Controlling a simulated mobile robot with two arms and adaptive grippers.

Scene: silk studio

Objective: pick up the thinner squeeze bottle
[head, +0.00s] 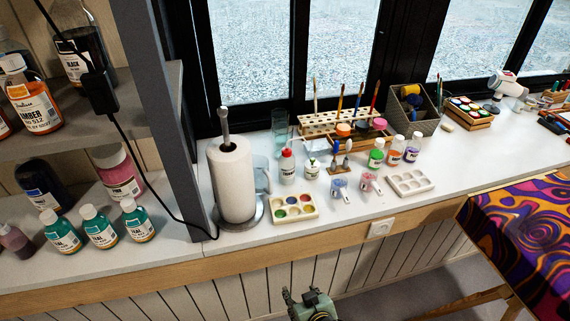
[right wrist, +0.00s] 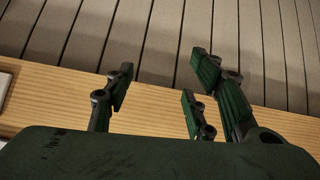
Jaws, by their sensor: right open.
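Two small white bottles stand upright on the white counter, right of the paper towel roll. One bottle (head: 287,168) is taller with a red cap; the other (head: 312,169) is shorter with a pale pointed top and a greenish label. From here I cannot tell surely which is the thinner squeeze bottle. My right gripper (head: 312,299) is at the bottom edge of the head view, in front of and below the counter, well apart from both bottles. In the right wrist view its fingers (right wrist: 160,88) are spread and empty before the wooden counter edge. My left gripper is out of view.
The paper towel roll (head: 234,180) stands left of the bottles. A paint palette (head: 293,208), two small cups (head: 340,188) and a white tray (head: 410,182) lie in front. A wooden brush rack (head: 318,124) stands behind. Paint bottles (head: 376,153) stand to the right.

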